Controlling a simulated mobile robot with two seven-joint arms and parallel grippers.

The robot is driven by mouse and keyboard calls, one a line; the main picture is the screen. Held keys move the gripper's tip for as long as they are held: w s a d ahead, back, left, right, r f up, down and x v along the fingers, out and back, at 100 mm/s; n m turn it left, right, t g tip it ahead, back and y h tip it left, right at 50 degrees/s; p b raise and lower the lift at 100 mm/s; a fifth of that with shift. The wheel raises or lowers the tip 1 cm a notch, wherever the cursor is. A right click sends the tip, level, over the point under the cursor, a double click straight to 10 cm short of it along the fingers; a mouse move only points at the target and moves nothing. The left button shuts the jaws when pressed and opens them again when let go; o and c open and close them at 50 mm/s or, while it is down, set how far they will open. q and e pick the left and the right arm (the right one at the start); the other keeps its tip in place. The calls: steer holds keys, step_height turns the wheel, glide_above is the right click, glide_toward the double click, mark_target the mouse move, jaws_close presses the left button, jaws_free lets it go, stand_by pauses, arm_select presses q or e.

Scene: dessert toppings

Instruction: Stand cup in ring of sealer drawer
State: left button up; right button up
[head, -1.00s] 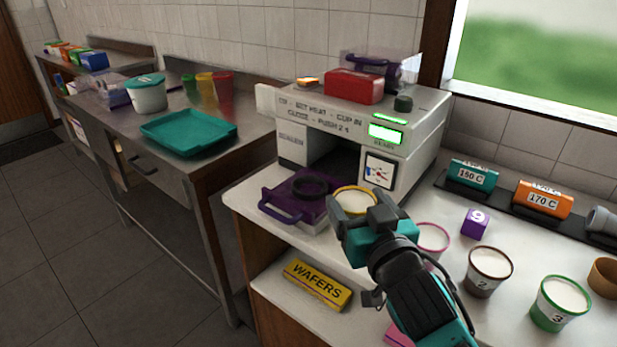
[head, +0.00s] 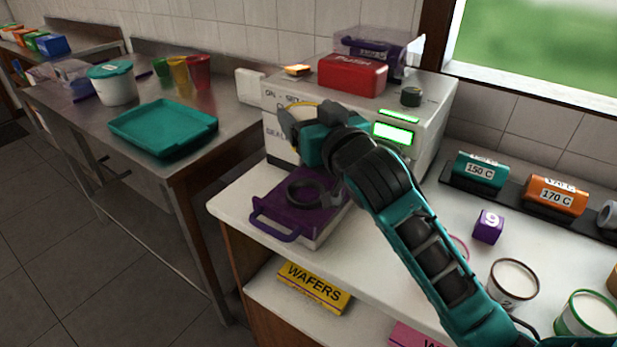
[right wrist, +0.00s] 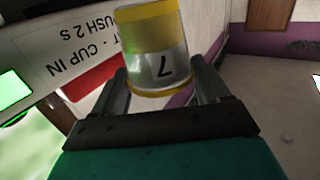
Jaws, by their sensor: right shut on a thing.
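My right gripper (head: 303,132) is shut on a cup, seen in the right wrist view (right wrist: 160,68), with a yellow rim, a yellow band and the number 7. In the head view the gripper and arm hide most of the cup; part of its yellow rim shows. The gripper holds the cup above the drawer, in front of the white sealer (head: 440,100). The purple sealer drawer (head: 268,207) is pulled out towards the front. Its dark ring (head: 291,194) looks empty, and its right side is partly hidden. My left gripper is not in view.
A red PUSH block (head: 352,76) sits on the sealer. A purple 9 block (head: 488,227) and cups (head: 513,284) stand to the right of my arm. A teal tray (head: 163,128) lies on the left table. A yellow WAFERS box (head: 313,287) is on the shelf below.

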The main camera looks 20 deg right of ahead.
step_height(320, 180, down, 11)
steer(key=shift+b, duration=1.05)
steer(key=shift+f, duration=0.25)
steer(key=o, duration=1.1)
steer(key=shift+f, duration=0.1)
steer(key=s, duration=0.8)
steer(key=s+d+r, duration=0.1)
steer(key=s, duration=0.3)
